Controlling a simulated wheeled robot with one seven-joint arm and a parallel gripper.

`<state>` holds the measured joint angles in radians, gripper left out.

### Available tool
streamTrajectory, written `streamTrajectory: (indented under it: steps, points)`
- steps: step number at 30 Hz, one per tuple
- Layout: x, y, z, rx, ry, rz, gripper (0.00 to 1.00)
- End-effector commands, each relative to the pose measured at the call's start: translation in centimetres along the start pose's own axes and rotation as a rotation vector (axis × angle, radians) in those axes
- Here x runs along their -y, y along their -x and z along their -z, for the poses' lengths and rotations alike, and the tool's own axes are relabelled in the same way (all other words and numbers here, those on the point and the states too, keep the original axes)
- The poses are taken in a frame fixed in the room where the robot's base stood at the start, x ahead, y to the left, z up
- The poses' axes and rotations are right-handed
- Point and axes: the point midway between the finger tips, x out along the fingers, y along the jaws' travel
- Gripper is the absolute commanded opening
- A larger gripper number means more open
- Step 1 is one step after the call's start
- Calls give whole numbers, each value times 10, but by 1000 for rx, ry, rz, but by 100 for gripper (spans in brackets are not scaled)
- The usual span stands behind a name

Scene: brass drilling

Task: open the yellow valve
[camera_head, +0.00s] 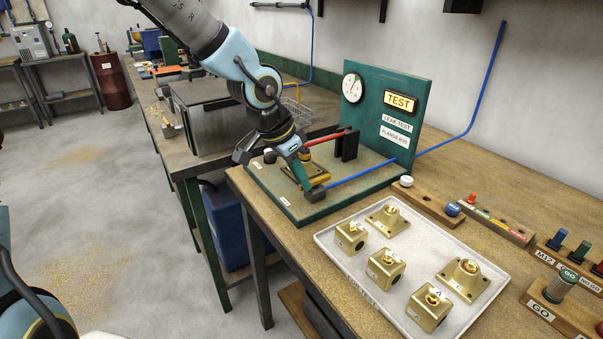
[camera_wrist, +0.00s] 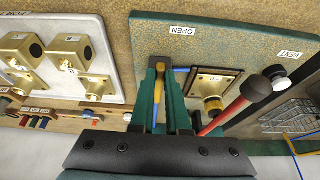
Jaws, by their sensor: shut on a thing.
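The leak test stand has a green base plate (camera_head: 327,208) and an upright green panel (camera_head: 425,99). The yellow valve handle (camera_wrist: 159,82) lies between the two fingers of my gripper (camera_wrist: 160,68) in the wrist view, and the jaws are shut on it. In the head view my gripper (camera_head: 303,175) reaches down at the front of the base plate and mostly hides the handle. A dark block (camera_head: 317,194) sits by the fingertips, with a blue tube (camera_head: 358,174) running from it to the panel. An OPEN label (camera_wrist: 182,30) lies on the plate beside the fingers.
A red lever (camera_head: 324,139) and a brass flanged part (camera_wrist: 211,86) are close beside my gripper. The panel carries a gauge (camera_head: 352,87) and a lit TEST sign (camera_head: 400,103). A white tray (camera_head: 339,253) with several brass parts stands in front right. Gauge blocks lie further right.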

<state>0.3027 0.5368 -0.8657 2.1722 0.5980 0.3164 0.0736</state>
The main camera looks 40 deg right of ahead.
Motion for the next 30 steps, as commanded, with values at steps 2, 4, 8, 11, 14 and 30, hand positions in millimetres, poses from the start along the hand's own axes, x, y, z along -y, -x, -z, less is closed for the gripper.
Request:
streamTrajectory:
  steps: [2,4,8,11,14,30]
  points:
    - [0,0,0,-1,-2,1,0]
    - [0,0,0,-1,-1,1,15]
    - [0,0,0,-1,-1,1,29]
    - [0,0,0,-1,0,1,41]
    - [0,0,0,-1,0,1,44]
    - [2,46,0,-2,4,5,44]
